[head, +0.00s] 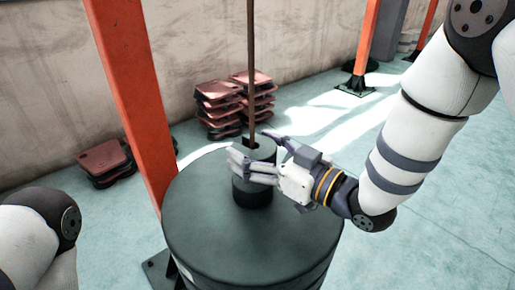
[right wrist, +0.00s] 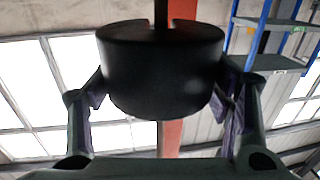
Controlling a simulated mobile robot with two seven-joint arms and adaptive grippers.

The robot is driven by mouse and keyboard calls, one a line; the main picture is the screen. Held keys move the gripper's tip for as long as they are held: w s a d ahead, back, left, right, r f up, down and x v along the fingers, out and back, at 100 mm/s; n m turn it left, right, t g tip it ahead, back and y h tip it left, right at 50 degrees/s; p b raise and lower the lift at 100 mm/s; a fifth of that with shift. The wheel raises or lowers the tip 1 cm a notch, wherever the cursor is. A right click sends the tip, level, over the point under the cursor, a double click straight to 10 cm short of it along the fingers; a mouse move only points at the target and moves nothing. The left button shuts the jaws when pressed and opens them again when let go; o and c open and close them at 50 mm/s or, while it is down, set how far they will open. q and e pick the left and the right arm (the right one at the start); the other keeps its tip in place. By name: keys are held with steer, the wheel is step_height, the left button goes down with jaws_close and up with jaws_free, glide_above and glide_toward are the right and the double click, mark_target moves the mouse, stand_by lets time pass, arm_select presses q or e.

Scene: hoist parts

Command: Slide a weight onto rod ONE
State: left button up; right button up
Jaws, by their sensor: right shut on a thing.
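A dark, slotted cylindrical weight (head: 262,153) is held between the fingers of my right gripper (head: 254,160). In the right wrist view the weight (right wrist: 160,75) sits between both fingers, with its slot at the top of the picture. A thin brown rod (head: 251,70) stands upright and appears to run into this slot; the rod (right wrist: 160,12) also shows there in the right wrist view. Below the fingers a dark cylindrical part (head: 254,196) stands on a large dark green drum (head: 205,235); whether it touches the held weight is hidden. No rod label is visible. My left gripper is out of view.
Reddish slotted plates are stacked behind the drum (head: 232,100), with a lower pile (head: 105,160) at left. An orange post (head: 135,90) rises close behind the drum's left side. Another orange post (head: 367,40) stands farther back. The floor at right is clear.

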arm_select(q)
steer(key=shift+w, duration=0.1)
arm_select(e)
steer(key=shift+w+a+r, duration=0.15)
steer(key=shift+r, duration=0.15)
steer(key=shift+f, duration=0.15)
steer(key=shift+f+b, duration=0.45)
steer(key=shift+f, duration=0.8)
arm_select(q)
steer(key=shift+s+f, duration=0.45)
arm_select(e)
steer(key=shift+f, duration=0.25)
